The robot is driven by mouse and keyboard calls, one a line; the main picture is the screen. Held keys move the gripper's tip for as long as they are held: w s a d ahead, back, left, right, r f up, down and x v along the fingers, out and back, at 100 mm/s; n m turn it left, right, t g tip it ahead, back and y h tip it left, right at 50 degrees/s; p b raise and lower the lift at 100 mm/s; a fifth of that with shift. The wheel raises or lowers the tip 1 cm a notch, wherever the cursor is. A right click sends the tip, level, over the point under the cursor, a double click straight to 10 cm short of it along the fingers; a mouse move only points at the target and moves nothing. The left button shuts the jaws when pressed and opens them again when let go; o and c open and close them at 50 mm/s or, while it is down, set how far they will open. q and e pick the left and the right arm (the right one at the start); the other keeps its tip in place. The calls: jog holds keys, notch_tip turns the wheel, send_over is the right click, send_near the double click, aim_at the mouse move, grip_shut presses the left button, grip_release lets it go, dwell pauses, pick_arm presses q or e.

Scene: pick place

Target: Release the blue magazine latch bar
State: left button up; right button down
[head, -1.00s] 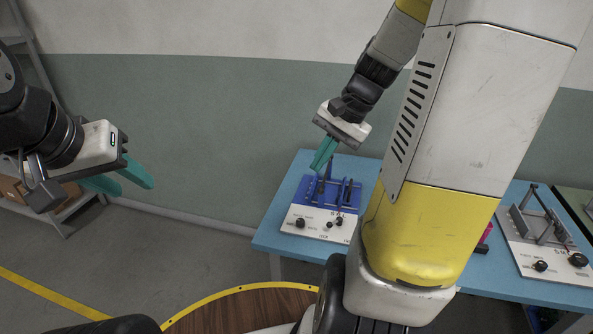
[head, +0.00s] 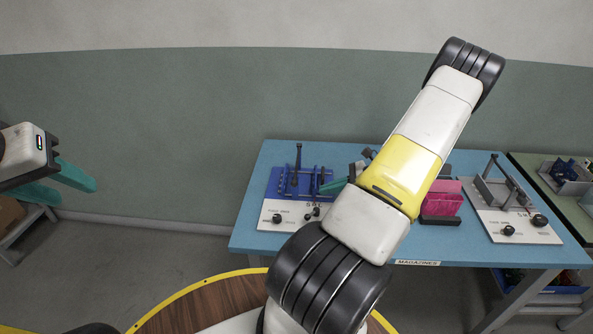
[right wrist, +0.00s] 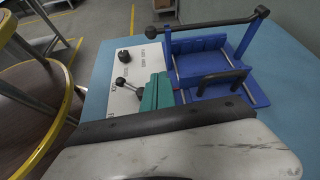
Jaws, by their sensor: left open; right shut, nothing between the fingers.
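The blue magazine fixture (head: 283,186) sits on a white panel with knobs, on the blue table in the head view. It also shows in the right wrist view (right wrist: 199,62), where a dark latch bar (right wrist: 215,24) with a round end spans its far side. A dark handle (right wrist: 222,80) is on its near side. My right gripper (right wrist: 157,91) is shut and empty, its teal fingers low beside the fixture and near a lever knob. In the head view my arm hides most of it. My left gripper (head: 67,183) is open and empty, far left of the table.
A pink bin (head: 441,204) stands right of my right arm. A second white-panel fixture (head: 512,222) is further right. A round wooden stool top with a yellow rim (head: 196,304) is in front of the table.

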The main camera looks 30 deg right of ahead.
jog(key=x, duration=0.8)
jog(key=shift+w+a, duration=0.1)
jog(key=shift+a, duration=0.2)
notch_tip(320, 180, up, 3)
jog(key=shift+a+f, duration=0.1)
jog(key=shift+f, duration=0.1)
jog(key=shift+a+r, duration=0.15)
jog(key=shift+r, duration=0.4)
jog(key=shift+r, duration=0.15)
